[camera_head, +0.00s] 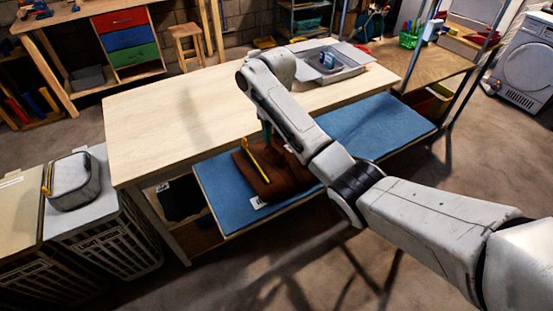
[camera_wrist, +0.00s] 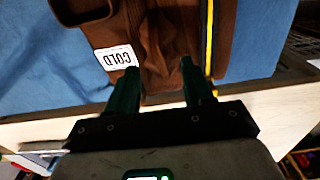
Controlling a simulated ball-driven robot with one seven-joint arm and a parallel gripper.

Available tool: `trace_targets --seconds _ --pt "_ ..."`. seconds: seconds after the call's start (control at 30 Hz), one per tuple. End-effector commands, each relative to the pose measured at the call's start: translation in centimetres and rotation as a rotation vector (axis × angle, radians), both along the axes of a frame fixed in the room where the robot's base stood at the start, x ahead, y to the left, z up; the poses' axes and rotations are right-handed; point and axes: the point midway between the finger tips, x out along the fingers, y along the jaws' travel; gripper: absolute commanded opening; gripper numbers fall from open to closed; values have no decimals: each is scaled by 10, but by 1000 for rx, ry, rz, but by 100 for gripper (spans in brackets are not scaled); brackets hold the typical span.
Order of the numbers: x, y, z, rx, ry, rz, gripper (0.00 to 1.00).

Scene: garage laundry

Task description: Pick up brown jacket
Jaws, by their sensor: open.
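The brown jacket (camera_head: 265,187) lies folded on the blue surface (camera_head: 350,127) in the head view, partly hidden behind my arm. In the wrist view the brown cloth (camera_wrist: 165,35) lies ahead of and between the fingertips. A white tag reading "COLD" (camera_wrist: 117,57) lies by the left finger. A narrow yellow strip (camera_head: 259,162) crosses the jacket and shows to the right in the wrist view (camera_wrist: 209,35). My gripper (camera_wrist: 158,68) has its two green fingers apart, at the jacket's near edge. I cannot tell whether they touch it.
The pale wooden tabletop (camera_head: 165,115) beside the blue surface is mostly bare. A grey tray (camera_head: 340,67) with a blue object stands at its far end. A washing machine (camera_head: 525,65) stands far right.

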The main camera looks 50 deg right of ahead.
Motion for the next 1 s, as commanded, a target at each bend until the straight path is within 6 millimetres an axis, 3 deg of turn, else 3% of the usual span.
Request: trace_targets --seconds 0.4,0.7,1.0 --pt "1 -3 -48 0 1 0 51" --pt "2 -3 -54 0 -1 0 51" --pt "1 -2 -54 0 -1 0 23"
